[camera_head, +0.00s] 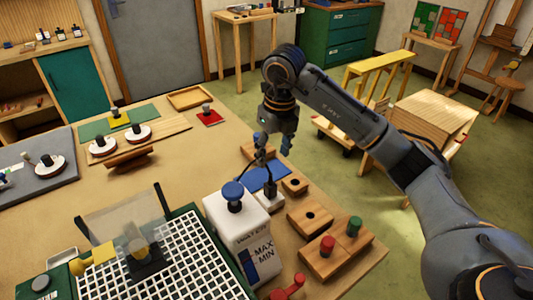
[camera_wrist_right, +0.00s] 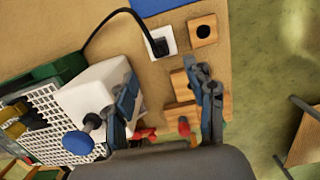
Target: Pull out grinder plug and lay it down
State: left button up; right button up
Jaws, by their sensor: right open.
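The black grinder plug (camera_head: 269,189) stands in a white socket (camera_head: 274,204) at the table's right side. In the right wrist view the plug (camera_wrist_right: 158,46) sits in the white socket (camera_wrist_right: 167,34), with a black cord curving away to the left. The grinder (camera_head: 190,258) has a green body and a white grid top, with a white water tank (camera_head: 240,232) beside it. My left gripper is out of view.
Wooden blocks with holes (camera_head: 310,216) stand right of the tank, near the edge; red and green pegs (camera_head: 354,225) stand in one. A blue mat (camera_head: 262,174) lies by the socket. The table (camera_head: 205,160) is bare left of the mat.

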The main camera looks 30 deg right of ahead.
jog(key=p, duration=0.2)
send_over(271, 184)
jog(key=f, duration=0.3)
jog(key=s+f, duration=0.1)
jog(key=f, duration=0.1)
jog(key=shift+f, duration=0.3)
jog(key=f, duration=0.4)
jog(key=w+f+p, duration=0.1)
jog(key=f, duration=0.1)
jog(key=shift+f, duration=0.3)
jog(key=shift+w+f, duration=0.15)
jog(key=shift+f, duration=0.35)
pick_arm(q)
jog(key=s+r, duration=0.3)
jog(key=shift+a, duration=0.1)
pick_arm(e)
grip_shut()
